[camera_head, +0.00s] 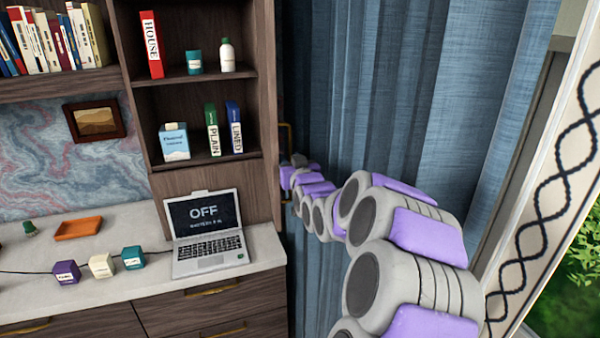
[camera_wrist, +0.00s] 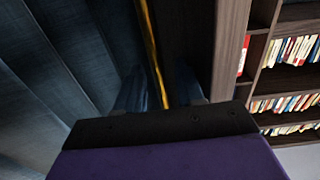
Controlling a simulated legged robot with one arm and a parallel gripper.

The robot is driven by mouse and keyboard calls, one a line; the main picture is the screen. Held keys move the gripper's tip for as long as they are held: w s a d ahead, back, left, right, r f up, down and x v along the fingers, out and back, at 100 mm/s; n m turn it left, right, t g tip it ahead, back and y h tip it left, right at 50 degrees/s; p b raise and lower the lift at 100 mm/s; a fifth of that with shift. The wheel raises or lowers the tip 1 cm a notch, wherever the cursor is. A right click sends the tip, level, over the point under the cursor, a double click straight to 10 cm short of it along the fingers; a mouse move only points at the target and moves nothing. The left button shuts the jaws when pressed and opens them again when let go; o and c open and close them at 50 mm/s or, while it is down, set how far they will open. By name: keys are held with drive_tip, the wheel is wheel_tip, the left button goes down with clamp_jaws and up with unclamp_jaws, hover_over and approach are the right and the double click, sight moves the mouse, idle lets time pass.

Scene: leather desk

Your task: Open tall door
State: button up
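A long gold handle (camera_wrist: 152,45) runs upright in the wrist view, in front of a narrow dark panel (camera_wrist: 185,55), which may be the tall door. Part of the handle also shows in the head view (camera_head: 286,132), just right of the shelf unit. My gripper (camera_head: 291,168) is at the handle, at the far end of my outstretched arm. In the wrist view my gripper (camera_wrist: 163,98) has its fingers apart, one on each side of the handle. Contact cannot be made out. The door's outline is mostly hidden by curtain and arm.
Blue curtains (camera_head: 395,90) hang right of the handle, close behind my arm. A dark wooden shelf unit (camera_head: 262,120) stands to the left. A laptop (camera_head: 207,230) and small labelled cubes (camera_head: 102,265) sit on the pale desk (camera_head: 110,312). A patterned drape (camera_head: 545,215) hangs at right.

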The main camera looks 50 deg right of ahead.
drive_tip(key=b+v, duration=0.4)
drive_tip(key=v, duration=1.2)
drive_tip(key=shift+s, duration=0.4)
drive_tip(key=shift+d, duration=0.1)
drive_tip(key=w+a+f+n+g+y, duration=0.2)
drive_tip(key=a+f+n+g+y, duration=0.35)
drive_tip(key=a+f, duration=1.2)
drive_tip(key=s+a+f+g+y, duration=0.1)
drive_tip(key=s+a+g, duration=0.4)
drive_tip(key=s+a, duration=0.5)
drive_tip(key=s+a+f+n+g+y, duration=0.1)
drive_tip(key=s+a+f+g+y, duration=0.1)
drive_tip(key=s+a+g, duration=0.4)
drive_tip(key=s+a+y, duration=0.1)
drive_tip(key=s+a, duration=0.2)
drive_tip(key=s, duration=0.1)
drive_tip(key=shift+a, duration=0.35)
